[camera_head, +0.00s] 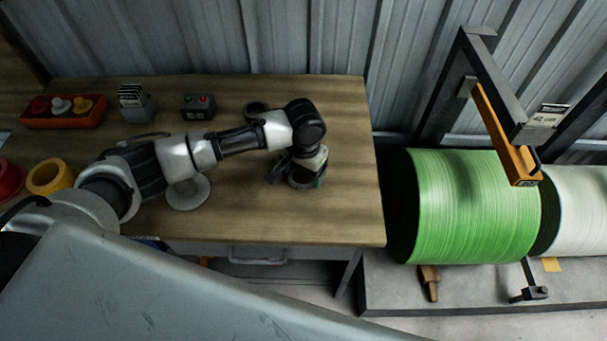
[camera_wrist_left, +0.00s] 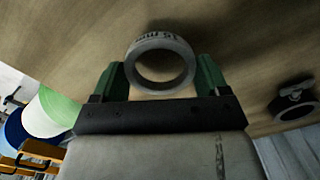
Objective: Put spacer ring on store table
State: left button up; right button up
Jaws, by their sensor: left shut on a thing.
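My left gripper (camera_head: 306,178) is over the right part of the wooden table (camera_head: 345,215). In the left wrist view the gripper (camera_wrist_left: 161,85) has its green-edged fingers shut on a pale grey ring (camera_wrist_left: 140,80) with dark printing on its face. The ring stands out between the fingers, with wood behind it. In the head view the gripper hides most of this ring, and I cannot tell whether it touches the table. My right gripper is not in view.
A dark round part (camera_head: 257,107) lies behind my left arm. A red tray (camera_head: 62,122), card holder (camera_head: 137,108) and button box (camera_head: 197,107) stand along the back. A yellow ring (camera_head: 42,180) is at left. A green roll (camera_head: 478,205) is beyond the table's right edge.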

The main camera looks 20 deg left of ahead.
pick_arm(q)
jog(key=shift+f, duration=1.1)
jog(key=o, duration=1)
notch_tip(320, 180, up, 12)
jog(key=shift+r, duration=0.15)
